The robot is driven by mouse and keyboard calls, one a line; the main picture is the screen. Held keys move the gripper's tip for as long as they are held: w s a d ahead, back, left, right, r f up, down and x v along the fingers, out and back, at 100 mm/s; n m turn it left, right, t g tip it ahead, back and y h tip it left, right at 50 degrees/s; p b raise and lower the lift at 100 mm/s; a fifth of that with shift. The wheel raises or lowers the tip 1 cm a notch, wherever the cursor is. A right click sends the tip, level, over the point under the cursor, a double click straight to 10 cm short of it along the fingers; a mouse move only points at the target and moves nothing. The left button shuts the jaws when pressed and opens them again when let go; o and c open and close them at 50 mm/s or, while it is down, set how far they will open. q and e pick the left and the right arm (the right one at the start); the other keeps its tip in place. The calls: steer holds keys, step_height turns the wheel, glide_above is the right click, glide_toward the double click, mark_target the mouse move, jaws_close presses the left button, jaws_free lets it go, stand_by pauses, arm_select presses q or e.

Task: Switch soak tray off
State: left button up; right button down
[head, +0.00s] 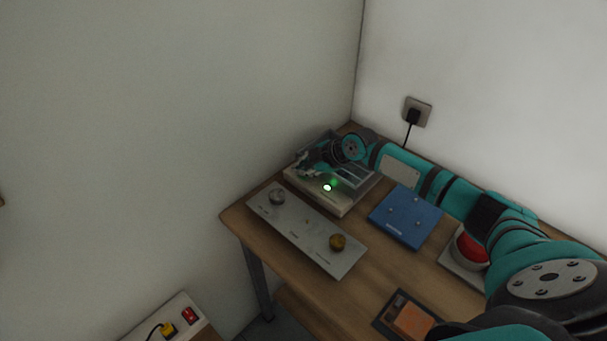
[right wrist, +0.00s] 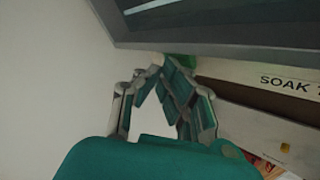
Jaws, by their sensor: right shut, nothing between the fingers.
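The soak tray (head: 340,205) is a pale box with a dark open basin at the back of the table, near the corner. My right gripper (head: 306,166) is shut and empty at the tray's left side. In the right wrist view its fingertips (right wrist: 162,75) are close below the tray's dark rim (right wrist: 210,55), beside a small green part (right wrist: 180,62). I cannot tell whether they touch it. The label "SOAK T" (right wrist: 290,84) shows on the tray's front, its end cut off. My left gripper is out of view.
A grey panel with two knobs (head: 300,232) lies in front of the tray. A blue plate (head: 405,217), a red button (head: 471,248) and an orange-topped box (head: 411,321) are to the right. A wall socket (head: 418,112) holds a plug. Walls close in behind and left.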

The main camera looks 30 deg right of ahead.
steer(key=shift+f, duration=0.1)
stand_by(0.3)
steer(key=shift+r, duration=0.35)
steer(key=shift+r+p, duration=2.3)
steer(key=shift+r, duration=0.8)
steer(key=shift+f, duration=0.1)
